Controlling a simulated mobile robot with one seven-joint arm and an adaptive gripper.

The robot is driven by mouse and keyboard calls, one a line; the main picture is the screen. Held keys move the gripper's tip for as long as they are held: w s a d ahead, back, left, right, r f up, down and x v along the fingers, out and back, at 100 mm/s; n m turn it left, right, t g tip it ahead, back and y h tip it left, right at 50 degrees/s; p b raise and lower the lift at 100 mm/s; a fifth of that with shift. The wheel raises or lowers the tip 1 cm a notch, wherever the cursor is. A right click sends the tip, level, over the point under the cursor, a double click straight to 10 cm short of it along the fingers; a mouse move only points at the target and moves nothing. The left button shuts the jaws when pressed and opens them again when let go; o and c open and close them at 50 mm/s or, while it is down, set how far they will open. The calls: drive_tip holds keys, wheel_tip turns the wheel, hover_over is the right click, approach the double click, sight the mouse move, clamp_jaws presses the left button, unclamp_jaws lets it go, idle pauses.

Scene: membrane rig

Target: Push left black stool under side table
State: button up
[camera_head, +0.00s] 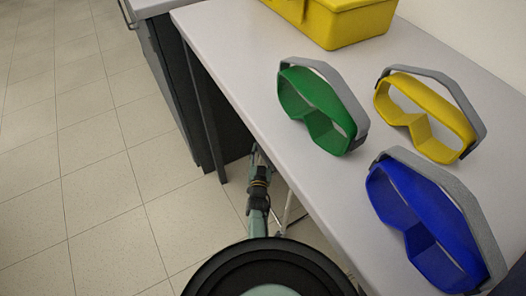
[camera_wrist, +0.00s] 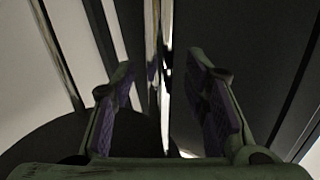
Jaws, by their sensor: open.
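The side table (camera_head: 215,55) has a light grey top and dark legs, and fills the right of the head view. My gripper (camera_wrist: 160,85) is open in the wrist view, its purple-padded fingers apart around nothing clearly held. Upright metal bars (camera_wrist: 152,50) show beyond and between the fingers; I cannot tell whether they touch. In the head view my arm reaches down beside the table's near edge, with its end partly hidden there. A dark rounded shape (camera_wrist: 70,135) at the lower left of the wrist view may be a stool seat.
Green goggles (camera_head: 330,136), yellow goggles (camera_head: 455,128) and blue goggles (camera_head: 385,203) lie on the tabletop. A yellow toolbox (camera_head: 345,24) stands at its far end. A dark cabinet (camera_head: 172,85) stands beyond the table. The tiled floor (camera_head: 90,170) at left is clear.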

drive_tip(key=shift+w, duration=0.3)
drive_tip(key=shift+s+r, duration=0.1)
drive_tip(key=shift+c, duration=0.3)
clamp_jaws()
idle(0.6)
